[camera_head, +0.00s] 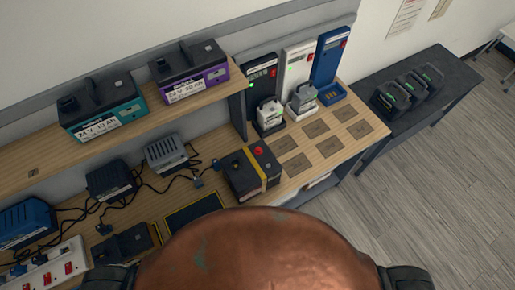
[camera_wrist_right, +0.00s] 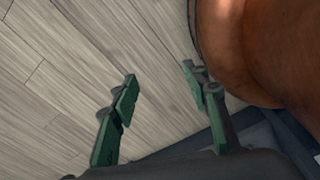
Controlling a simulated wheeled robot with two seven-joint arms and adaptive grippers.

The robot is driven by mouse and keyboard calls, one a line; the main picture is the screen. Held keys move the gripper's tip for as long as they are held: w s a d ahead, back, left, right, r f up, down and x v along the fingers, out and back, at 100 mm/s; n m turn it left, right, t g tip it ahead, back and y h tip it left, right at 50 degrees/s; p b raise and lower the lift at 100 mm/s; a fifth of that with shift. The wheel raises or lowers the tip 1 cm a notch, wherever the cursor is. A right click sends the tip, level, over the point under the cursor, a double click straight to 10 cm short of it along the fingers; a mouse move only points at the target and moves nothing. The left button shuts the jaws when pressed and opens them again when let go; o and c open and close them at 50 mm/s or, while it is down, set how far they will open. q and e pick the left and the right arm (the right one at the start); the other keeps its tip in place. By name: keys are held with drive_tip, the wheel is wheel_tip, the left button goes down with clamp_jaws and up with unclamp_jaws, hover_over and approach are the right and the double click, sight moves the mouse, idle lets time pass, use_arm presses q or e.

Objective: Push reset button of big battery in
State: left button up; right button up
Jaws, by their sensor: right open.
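A big black battery (camera_head: 247,186) with a yellow strap sits on the wooden bench, in the middle of the head view. A round red knob (camera_head: 258,150) and a smaller dark one stand on its top. I cannot tell from here whether the red knob is a reset button. My right gripper (camera_wrist_right: 160,80) shows in the right wrist view, open and empty, pointing over the wood floor beside my copper-coloured body. It is away from the battery, which does not show in that view. My left gripper is in neither view.
Teal (camera_head: 100,108) and purple (camera_head: 190,72) chargers stand on the raised shelf. Upright dark, white and blue docks (camera_head: 328,55) stand behind the battery. Cabled units and a power strip (camera_head: 52,268) lie left. Bare marked squares lie right; a dark side table (camera_head: 450,85) holds several packs.

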drive_tip(key=shift+s+d, duration=0.1)
drive_tip(key=shift+d, duration=0.05)
drive_tip(key=c, duration=1.1)
clamp_jaws()
drive_tip(key=shift+a, duration=0.2)
